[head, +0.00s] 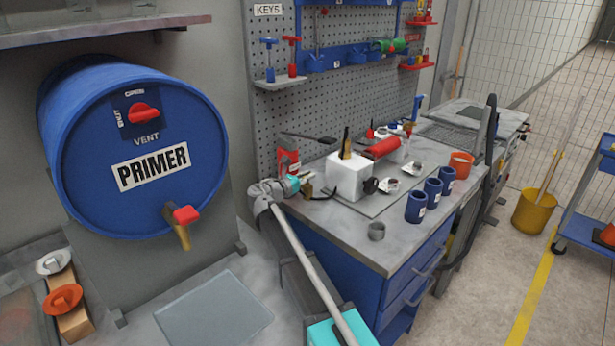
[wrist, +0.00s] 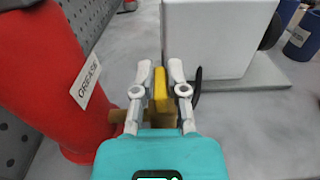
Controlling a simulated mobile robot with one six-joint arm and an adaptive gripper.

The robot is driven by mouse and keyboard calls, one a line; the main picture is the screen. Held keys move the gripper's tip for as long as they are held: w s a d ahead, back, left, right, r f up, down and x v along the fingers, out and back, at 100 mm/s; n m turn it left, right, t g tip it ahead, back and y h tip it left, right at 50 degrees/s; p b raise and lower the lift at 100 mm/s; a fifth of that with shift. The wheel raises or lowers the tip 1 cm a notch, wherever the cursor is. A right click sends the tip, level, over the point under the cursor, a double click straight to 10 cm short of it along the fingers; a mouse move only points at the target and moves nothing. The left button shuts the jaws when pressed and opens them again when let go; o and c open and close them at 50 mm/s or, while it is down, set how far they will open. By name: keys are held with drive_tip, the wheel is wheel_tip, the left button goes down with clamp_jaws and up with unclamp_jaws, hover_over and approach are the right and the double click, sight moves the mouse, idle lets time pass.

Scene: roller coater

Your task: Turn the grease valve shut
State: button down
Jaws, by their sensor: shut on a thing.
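The red grease container (wrist: 45,75), with a white "GREASE" label, stands at the left of the wrist view. In the head view the red container (head: 288,163) is partly hidden by my arm and gripper. A brass valve body (wrist: 125,117) comes out low from its side, with a yellow lever (wrist: 160,92) on it. My gripper (wrist: 160,75) is shut on the yellow lever, one finger on each side. The lever points away from me in the wrist view. In the head view my gripper (head: 304,184) is small beside the container, and the lever's angle is hard to read.
A white block (head: 350,177) stands just beyond the lever on a plate. The pegboard wall (head: 330,105) is behind. The blue primer drum (head: 130,150) is at the left.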

drive_tip(key=c, duration=0.7)
unclamp_jaws()
drive_tip(key=shift+s+d+n+t+y, duration=0.1)
drive_tip(key=shift+n+t+y, duration=0.3)
drive_tip(key=shift+y, duration=0.1)
